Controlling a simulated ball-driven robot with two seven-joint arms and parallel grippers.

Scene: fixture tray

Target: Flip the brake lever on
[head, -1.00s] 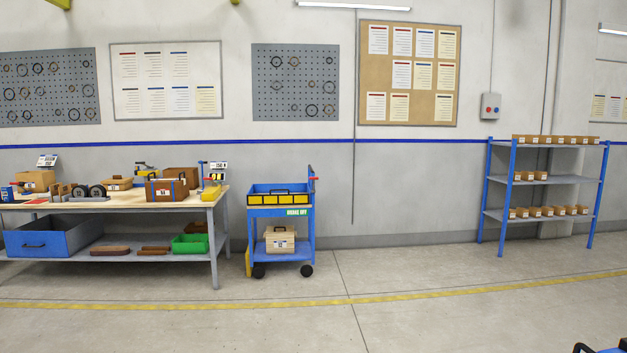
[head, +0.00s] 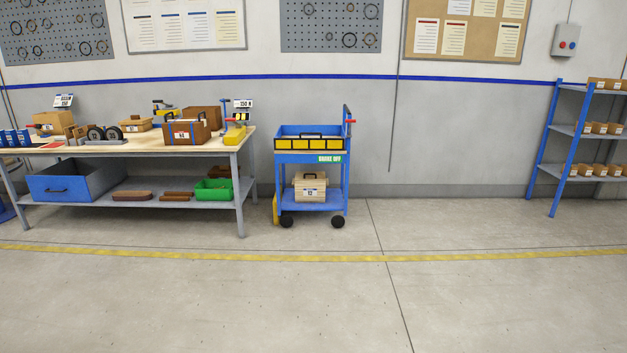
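A blue cart (head: 311,206) on black wheels stands against the back wall, to the right of a workbench. A green sign (head: 329,159) on its upper right front reads "BRAKE OFF". A small red part (head: 350,121) sticks out at the cart's upper right post; I cannot tell whether it is the brake lever. A blue fixture tray with a yellow-and-black front (head: 309,143) sits on the cart's top. A beige case (head: 311,187) stands on its lower shelf. Neither of my grippers shows in the head view.
The workbench (head: 243,180) at left carries cases, a scale and wheels, with a blue bin (head: 72,183) and a green crate (head: 214,190) below. A blue shelf rack (head: 552,160) stands at right. The floor (head: 300,305) before the cart is clear, crossed by a yellow line (head: 330,257).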

